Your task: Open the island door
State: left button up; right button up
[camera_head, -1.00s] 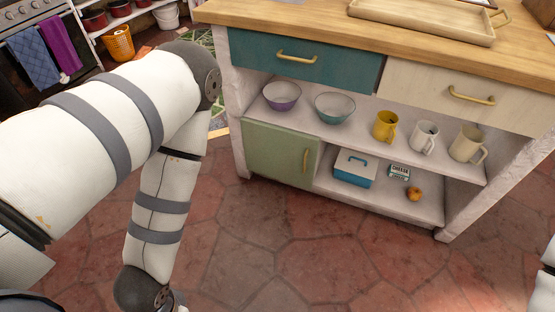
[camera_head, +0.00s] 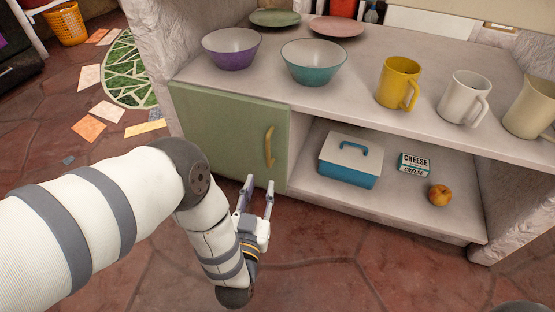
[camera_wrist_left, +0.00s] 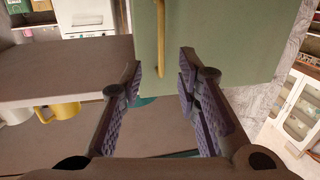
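The island door (camera_head: 228,132) is a green panel at the lower left of the island, and it looks closed. Its yellow vertical handle (camera_head: 269,147) is near the door's right edge. My left gripper (camera_head: 258,190) is open and empty, just in front of and below the handle. In the left wrist view, the door (camera_wrist_left: 215,40) fills the upper middle, and the handle (camera_wrist_left: 160,40) lies between the two spread fingers (camera_wrist_left: 160,80), ahead of their tips. I see no contact between fingers and handle. My right gripper is not in view.
The open lower shelf (camera_head: 400,205) beside the door holds a blue and white box (camera_head: 347,165), a cheese packet (camera_head: 414,165) and an apple (camera_head: 439,194). Bowls and mugs stand on the shelf above. The tiled floor (camera_head: 330,275) in front is clear.

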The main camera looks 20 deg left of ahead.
aim_at(267, 152)
pick_arm(q)
jog(key=w+b, duration=0.1)
jog(key=w, duration=0.2)
jog(key=w+a+b, duration=0.1)
jog(key=w+b, duration=0.1)
jog(key=w, duration=0.2)
jog(key=w+a+b, duration=0.1)
jog(key=w, duration=0.3)
jog(key=shift+w+r, duration=0.1)
jog(key=shift+r, duration=0.15)
jog(key=shift+w+r, duration=0.15)
jog(key=shift+w, duration=0.25)
grip_shut()
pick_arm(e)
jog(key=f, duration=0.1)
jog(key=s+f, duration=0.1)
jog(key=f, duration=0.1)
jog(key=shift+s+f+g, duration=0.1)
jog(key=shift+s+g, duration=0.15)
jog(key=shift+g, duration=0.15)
